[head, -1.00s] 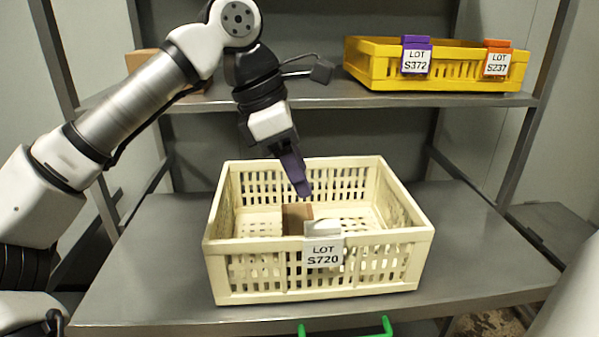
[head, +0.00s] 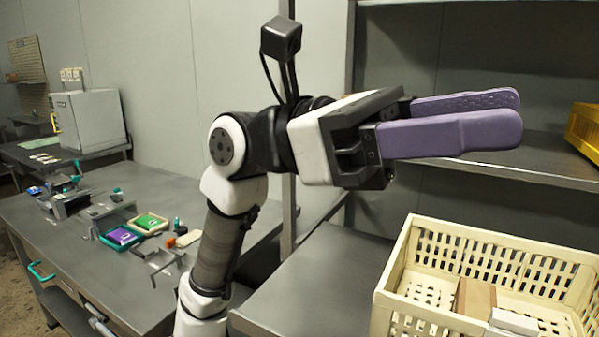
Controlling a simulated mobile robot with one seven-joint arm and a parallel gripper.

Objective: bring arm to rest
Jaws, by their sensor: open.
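My gripper (head: 515,112) is raised in the middle right of the head view, with its two purple fingers pointing right. The fingers are apart and nothing is between them. My arm stands upright at the centre and bends over to the right at its top. The gripper is above and to the left of the cream crate (head: 400,262), clear of it.
The crate stands on a grey shelf (head: 300,285) and holds a brown box (head: 474,297) and a white item (head: 514,322). A yellow crate (head: 583,130) is on the upper shelf. A grey bench (head: 70,262) at left carries trays and small tools.

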